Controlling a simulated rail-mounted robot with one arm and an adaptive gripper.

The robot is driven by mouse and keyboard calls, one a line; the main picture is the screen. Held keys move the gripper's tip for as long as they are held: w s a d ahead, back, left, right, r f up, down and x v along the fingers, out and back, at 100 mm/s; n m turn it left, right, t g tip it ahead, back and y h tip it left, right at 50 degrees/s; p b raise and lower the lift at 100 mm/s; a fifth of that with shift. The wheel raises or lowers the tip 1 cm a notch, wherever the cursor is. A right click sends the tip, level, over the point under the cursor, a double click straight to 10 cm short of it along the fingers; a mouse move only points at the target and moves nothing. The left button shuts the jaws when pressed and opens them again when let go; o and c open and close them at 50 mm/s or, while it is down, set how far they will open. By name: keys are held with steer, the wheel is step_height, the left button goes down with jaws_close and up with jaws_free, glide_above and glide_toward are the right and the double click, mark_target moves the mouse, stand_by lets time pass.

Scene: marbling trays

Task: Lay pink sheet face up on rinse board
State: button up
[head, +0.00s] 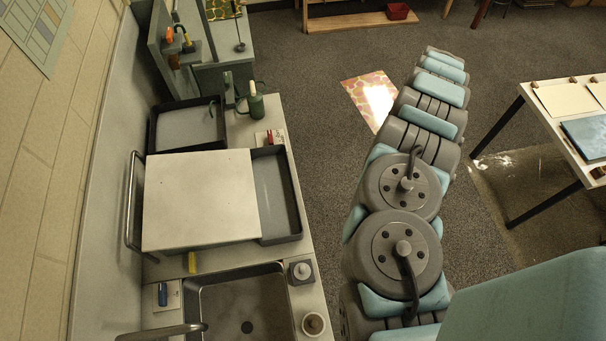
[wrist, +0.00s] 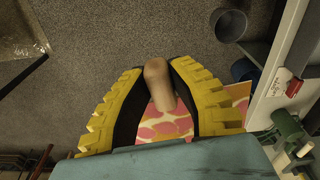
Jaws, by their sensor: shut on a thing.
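The pink sheet (head: 366,94), patterned pink and yellow with a bright glare, shows left of my arm in the head view, partly hidden by the arm. In the wrist view the pink sheet (wrist: 165,123) shows between and beyond the yellow fingers of my gripper (wrist: 160,72). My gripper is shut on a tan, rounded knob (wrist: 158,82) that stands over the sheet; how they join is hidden. My gripper is hidden in the head view. A bare, pale board (head: 200,198), apparently the rinse board, lies flat on the left counter, apart from the sheet.
Dark trays (head: 186,127) stand behind the board and beside it (head: 275,192). A sink (head: 240,309) is in front. A green bottle (head: 256,103) stands at the counter's edge. A table (head: 556,112) with sheets is at right.

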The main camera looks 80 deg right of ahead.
steer(key=f+n, duration=0.1)
steer(key=d+f+n, duration=0.1)
steer(key=shift+w+d+f+n, duration=0.1)
steer(key=shift+w+d+n, duration=0.15)
steer(key=shift+w+n, duration=0.15)
steer(key=shift+w+a+f+n+t, duration=0.15)
steer(key=shift+w+f+n, duration=0.7)
steer(key=shift+w+f, duration=0.15)
steer(key=shift+w+a+f+n+t, duration=0.15)
steer(key=shift+w+f+n, duration=0.7)
steer(key=shift+w+f, duration=0.1)
steer(key=w+a+f+n, duration=0.2)
steer(key=w+a, duration=0.3)
steer(key=w, duration=0.3)
steer(key=w+a+f+n+t+y, duration=0.1)
steer(key=w+a+n, duration=0.3)
steer(key=w, duration=0.4)
steer(key=w+a+f+n, duration=0.3)
steer(key=w+a, duration=0.3)
steer(key=w, duration=0.2)
steer(key=shift+w+a+n+y+b, duration=0.2)
steer(key=shift+a+n+y+b, duration=0.1)
steer(key=shift+n, duration=0.1)
steer(key=shift+d+f+b, duration=0.1)
steer(key=shift+f+b, duration=0.1)
steer(key=shift+b, duration=0.3)
